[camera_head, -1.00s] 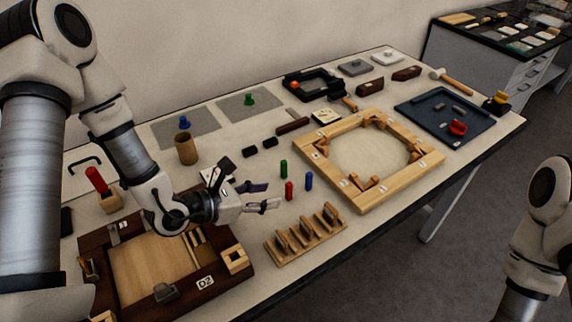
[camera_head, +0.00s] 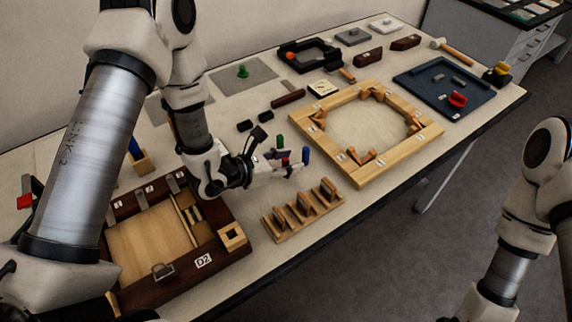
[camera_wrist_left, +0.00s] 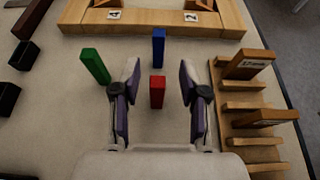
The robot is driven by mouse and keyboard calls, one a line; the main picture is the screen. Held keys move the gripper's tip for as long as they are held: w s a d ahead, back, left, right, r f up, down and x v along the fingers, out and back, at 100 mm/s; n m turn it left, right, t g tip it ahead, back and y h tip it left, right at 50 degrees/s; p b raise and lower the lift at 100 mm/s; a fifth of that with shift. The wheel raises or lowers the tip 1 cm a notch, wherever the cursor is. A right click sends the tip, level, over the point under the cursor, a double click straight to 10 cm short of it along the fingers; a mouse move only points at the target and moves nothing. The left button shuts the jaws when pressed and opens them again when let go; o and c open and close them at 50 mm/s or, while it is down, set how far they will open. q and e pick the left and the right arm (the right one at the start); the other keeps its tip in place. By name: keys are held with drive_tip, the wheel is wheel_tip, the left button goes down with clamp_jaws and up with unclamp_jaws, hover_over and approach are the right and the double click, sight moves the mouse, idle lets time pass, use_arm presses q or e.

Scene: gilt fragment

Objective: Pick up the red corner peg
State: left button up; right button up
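The red corner peg (camera_wrist_left: 157,92) stands upright on the table; in the head view (camera_head: 285,162) it is partly covered by my left gripper. My left gripper (camera_wrist_left: 158,78) is open, with one finger on each side of the red peg and a gap to it on both sides. A blue peg (camera_wrist_left: 158,48) stands just beyond the red one, and a green peg (camera_wrist_left: 95,66) stands outside the left finger. My right arm shows at the right edge of the head view, but its gripper is out of view.
A slotted wooden rack (camera_head: 272,228) lies close to the right finger. A large wooden frame (camera_head: 335,163) lies beyond the pegs. A dark-edged board marked D2 (camera_head: 226,258) is at the near left. Small black blocks (camera_head: 244,126) lie behind the gripper.

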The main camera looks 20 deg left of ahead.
use_arm(q)
drive_tip(key=shift+w+a+f, duration=0.1)
drive_tip(key=shift+a, duration=0.05)
clamp_jaws()
